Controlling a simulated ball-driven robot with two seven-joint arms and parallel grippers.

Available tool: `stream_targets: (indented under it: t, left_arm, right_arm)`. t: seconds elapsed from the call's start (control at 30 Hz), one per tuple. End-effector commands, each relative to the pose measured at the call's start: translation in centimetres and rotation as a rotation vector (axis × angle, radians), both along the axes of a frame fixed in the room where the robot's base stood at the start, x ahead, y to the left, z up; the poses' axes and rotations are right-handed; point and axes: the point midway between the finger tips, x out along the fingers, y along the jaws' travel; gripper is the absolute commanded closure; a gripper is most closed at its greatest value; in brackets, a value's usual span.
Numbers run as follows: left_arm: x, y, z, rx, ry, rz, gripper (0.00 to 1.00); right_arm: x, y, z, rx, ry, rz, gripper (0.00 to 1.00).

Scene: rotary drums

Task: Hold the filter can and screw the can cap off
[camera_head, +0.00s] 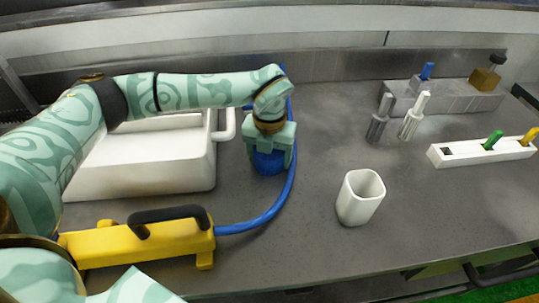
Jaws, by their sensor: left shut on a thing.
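My left gripper (270,158) points down at the counter, left of the middle of the picture. It is shut on a blue ribbed round piece (268,163) that shows between its fingers. This piece seems to belong to the filter can or its cap; I cannot tell which. The fingers and wrist hide its top and sides. It is upright and low, at or near the counter top. No separate can or cap shows. My right gripper is not in view.
A blue hose (265,217) curves close right of my left gripper from a yellow tool (140,241). A white basin (150,165) stands left. Bare counter lies between.

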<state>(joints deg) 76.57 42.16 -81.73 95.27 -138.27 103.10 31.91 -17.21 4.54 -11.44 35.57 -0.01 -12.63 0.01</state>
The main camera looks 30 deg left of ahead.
Motion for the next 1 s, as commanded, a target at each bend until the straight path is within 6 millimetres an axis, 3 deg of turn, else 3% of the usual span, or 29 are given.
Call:
stream_targets:
  t: [0.03, 0.07, 0.13, 0.47, 1.0]
  left_arm:
    - [0.0, 0.0, -0.2, 0.001, 0.001, 0.000, 0.58]
    - [0.0, 0.0, -0.2, 0.000, 0.000, 0.000, 0.25]
    - [0.0, 0.0, -0.2, 0.000, 0.000, 0.000, 0.08]
    - [0.0, 0.0, 0.2, 0.000, 0.000, 0.000, 0.08]
    - [0.0, 0.0, 11.1, -0.001, -0.002, 0.001, 0.08]
  right_arm:
    - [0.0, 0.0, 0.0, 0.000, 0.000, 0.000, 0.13]
    - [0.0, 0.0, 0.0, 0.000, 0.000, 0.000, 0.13]
    - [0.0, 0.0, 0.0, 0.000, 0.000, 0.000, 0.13]
    - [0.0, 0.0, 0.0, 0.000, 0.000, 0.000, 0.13]
    - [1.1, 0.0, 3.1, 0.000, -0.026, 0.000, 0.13]
